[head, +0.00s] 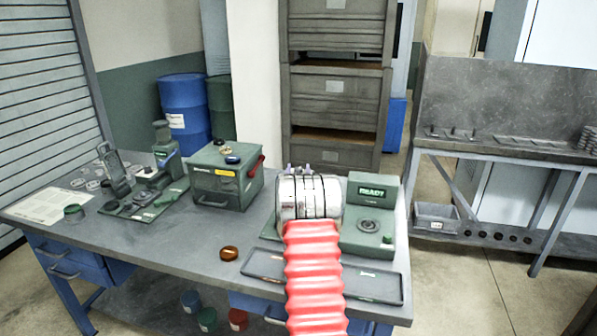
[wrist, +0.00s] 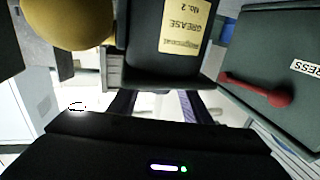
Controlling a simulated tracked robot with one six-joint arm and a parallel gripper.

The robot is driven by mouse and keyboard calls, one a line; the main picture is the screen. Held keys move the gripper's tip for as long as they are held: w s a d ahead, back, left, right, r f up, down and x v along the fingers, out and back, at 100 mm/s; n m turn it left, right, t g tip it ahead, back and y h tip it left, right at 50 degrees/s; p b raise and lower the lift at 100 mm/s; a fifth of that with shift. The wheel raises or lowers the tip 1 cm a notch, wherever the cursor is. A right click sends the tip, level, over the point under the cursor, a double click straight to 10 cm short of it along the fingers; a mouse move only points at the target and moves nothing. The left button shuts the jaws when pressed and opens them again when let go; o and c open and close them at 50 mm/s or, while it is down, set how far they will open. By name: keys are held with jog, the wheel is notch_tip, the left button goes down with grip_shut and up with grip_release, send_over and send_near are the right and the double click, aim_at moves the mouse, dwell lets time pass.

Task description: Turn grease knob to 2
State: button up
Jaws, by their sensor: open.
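In the head view a round dark dial (head: 368,226) sits on the green machine (head: 358,245) with a READY display. I cannot tell whether it is the grease knob, and its setting is too small to read. My gripper (head: 300,168) is beyond the silver wrist, fingertips pointing away, left of the display; it is open and looks empty. In the wrist view a dark block (wrist: 140,40) carries a yellow label (wrist: 185,25) reading GREASE No. 2, upside down. It appears above the gripper's dark fingers (wrist: 155,103).
A green box (head: 222,185) with a red handle stands left of my arm; a similar green box with a red lever (wrist: 262,92) fills the wrist view's right. An amber disc (head: 229,253) and a tray (head: 375,286) lie on the bench (head: 130,248). Small parts crowd its left end.

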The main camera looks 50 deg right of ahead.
jog(key=shift+c, duration=0.4)
jog(key=c, duration=1)
jog(key=shift+o, duration=0.2)
jog(key=shift+n+t+y, duration=0.8)
jog(key=shift+t, duration=0.2)
jog(key=shift+n+t+y, duration=1.1)
jog(key=shift+n+y, duration=0.1)
jog(key=shift+y, duration=0.3)
jog(key=shift+n+t+y, duration=0.6)
jog(key=shift+n+y, duration=0.3)
jog(key=shift+y, duration=0.4)
jog(key=shift+n+t+y, duration=0.6)
jog(key=shift+n+y, duration=0.3)
jog(key=shift+y, duration=0.7)
